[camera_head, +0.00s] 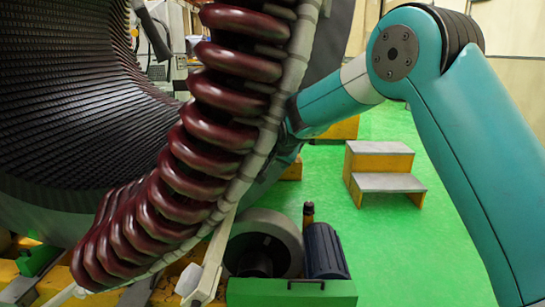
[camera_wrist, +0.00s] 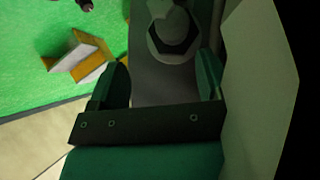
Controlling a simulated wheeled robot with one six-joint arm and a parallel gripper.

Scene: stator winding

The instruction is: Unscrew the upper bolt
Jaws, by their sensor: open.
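In the wrist view my gripper (camera_wrist: 164,62) is open, with one dark green finger at each side and nothing between them. A grey bolt (camera_wrist: 172,27) with a hexagonal part and a round base shows just beyond the fingertips, roughly in line with the gap. The fingers do not appear to touch it. Its top is cut off by the frame edge. It sits on a dark grey flat surface (camera_wrist: 150,88). I cannot tell from this view whether it is the upper bolt. In the head view my gripper and the bolt are hidden behind the stator's dark red coils (camera_head: 210,130).
The large stator ring (camera_head: 70,90) fills the left of the head view. A pale wall-like surface (camera_wrist: 262,90) stands close at the right of the wrist view. Yellow steps (camera_head: 380,165) stand on the open green floor. A green box (camera_head: 290,292) is low in front.

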